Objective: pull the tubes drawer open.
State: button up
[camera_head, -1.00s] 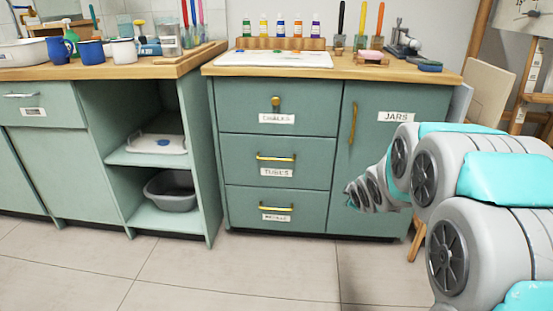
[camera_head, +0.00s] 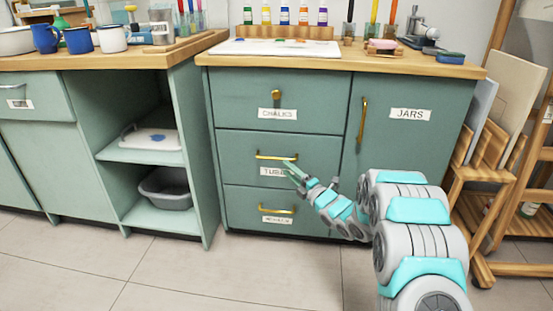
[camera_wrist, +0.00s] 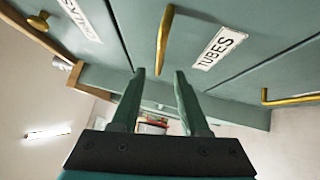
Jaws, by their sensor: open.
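The tubes drawer (camera_head: 230,148) is the middle of three green drawers and is shut, with a brass bar handle (camera_head: 276,156) above a white label partly hidden by my gripper. My gripper (camera_head: 287,168) is in front of the drawer, just below and right of the handle's right part. In the wrist view the two fingers (camera_wrist: 160,76) are open with nothing between them. There the tubes handle (camera_wrist: 164,40) runs upright, just beyond the fingertips, and the TUBES label (camera_wrist: 219,47) is to its right. I cannot tell whether a finger touches the drawer front.
The chalks drawer (camera_head: 235,92) with a brass knob is above, and the lowest drawer (camera_head: 240,207) with a bar handle is below. The jars door (camera_head: 410,150) is to the right. A wooden rack (camera_head: 472,190) stands further right. Floor in front is clear.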

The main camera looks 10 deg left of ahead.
aim_at(276, 159)
jog(key=shift+x, duration=3.8)
grip_shut()
